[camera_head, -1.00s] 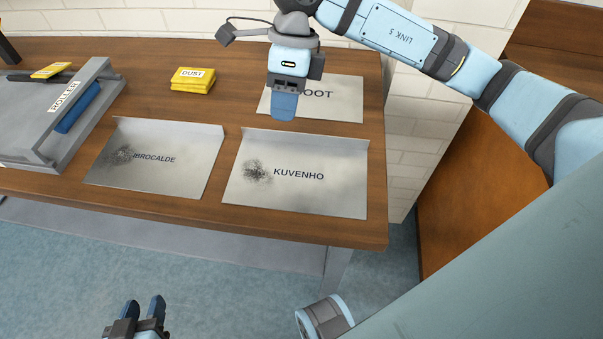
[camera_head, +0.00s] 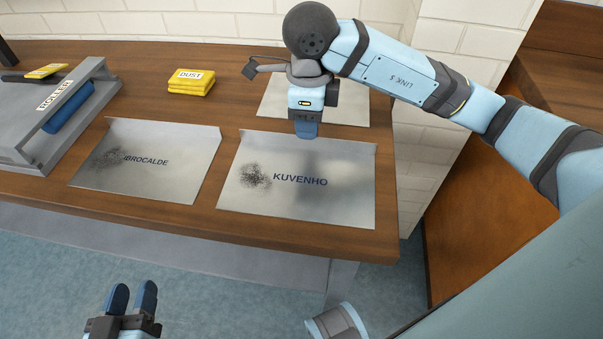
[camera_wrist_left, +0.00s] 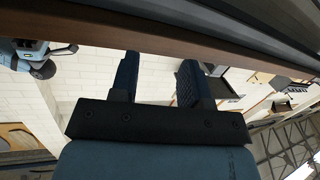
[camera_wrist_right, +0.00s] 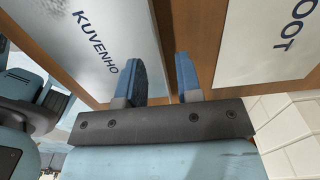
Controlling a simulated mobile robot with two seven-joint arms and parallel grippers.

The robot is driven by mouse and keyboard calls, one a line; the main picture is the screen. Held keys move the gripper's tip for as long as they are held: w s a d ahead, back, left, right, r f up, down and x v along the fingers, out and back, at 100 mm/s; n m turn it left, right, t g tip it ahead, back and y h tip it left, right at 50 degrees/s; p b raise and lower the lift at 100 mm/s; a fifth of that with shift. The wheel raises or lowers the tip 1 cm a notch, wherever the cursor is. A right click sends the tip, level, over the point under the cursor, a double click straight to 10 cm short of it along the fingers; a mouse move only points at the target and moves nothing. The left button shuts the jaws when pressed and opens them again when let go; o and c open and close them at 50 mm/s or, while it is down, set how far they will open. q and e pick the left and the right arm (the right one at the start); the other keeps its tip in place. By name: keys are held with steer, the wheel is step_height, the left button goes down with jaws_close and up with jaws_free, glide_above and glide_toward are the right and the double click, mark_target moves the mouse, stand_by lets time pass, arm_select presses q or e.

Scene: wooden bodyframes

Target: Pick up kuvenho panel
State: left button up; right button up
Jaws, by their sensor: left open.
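The kuvenho panel (camera_head: 320,200) is a grey metal sheet with a raised far edge and a dark smudge left of its label. It lies on the wooden table and also shows in the right wrist view (camera_wrist_right: 125,25). My right gripper (camera_head: 306,133) points down above the panel's far raised edge. In the right wrist view its fingers (camera_wrist_right: 161,75) are apart with nothing between them. Whether they touch the edge I cannot tell. My left gripper (camera_head: 132,292) is open and empty, low in front of the table; its fingers show apart in the left wrist view (camera_wrist_left: 157,80).
The brocalde panel (camera_head: 150,180) lies left of the kuvenho panel. A panel ending in "OOT" (camera_wrist_right: 265,40) lies behind it, partly hidden by my right gripper. Yellow dust cloths (camera_head: 190,83) and a grey roller tray (camera_head: 60,135) are further left. A brick wall stands behind the table (camera_head: 290,235).

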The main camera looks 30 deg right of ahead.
mark_target(300, 175)
step_height(300, 175, down, 4)
steer(key=shift+f+b, duration=0.15)
steer(key=shift+b, duration=0.35)
steer(key=shift+a, duration=0.1)
jaws_close()
arm_select(q)
steer(key=r, duration=0.1)
steer(key=d+r+t, duration=0.1)
steer(key=shift+w+r+h, duration=0.1)
steer(key=shift+r+h, duration=0.2)
steer(key=shift+h, duration=0.1)
arm_select(e)
steer(key=shift+r, duration=0.25)
